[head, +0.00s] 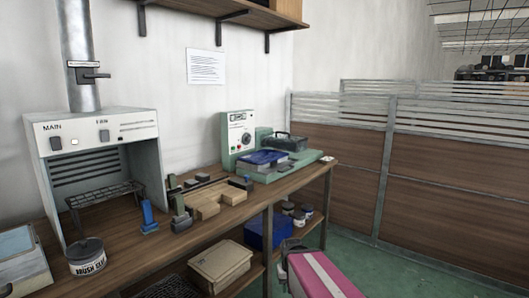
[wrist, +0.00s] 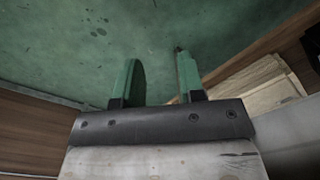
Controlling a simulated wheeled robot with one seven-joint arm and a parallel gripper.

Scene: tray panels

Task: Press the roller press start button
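A pale green machine (head: 228,134), which looks like the roller press, stands at the far right end of the bench in the head view. Its upright control panel (head: 239,128) faces outward, with a round dark dial (head: 246,139) and some small controls. They are too small to tell which is the start button. A blue tray-like part (head: 262,157) lies on its low base. In the wrist view my gripper (wrist: 157,58) has two green fingers spread apart with nothing between them, over the green floor.
The wooden bench (head: 130,257) holds a vented hood (head: 95,123), a brush jar (head: 87,258), a blue tool (head: 148,215) and wooden blocks (head: 208,204). A cardboard box (head: 220,264) and a blue bin (head: 268,231) sit below. A wood-panelled partition (head: 440,180) closes the right side.

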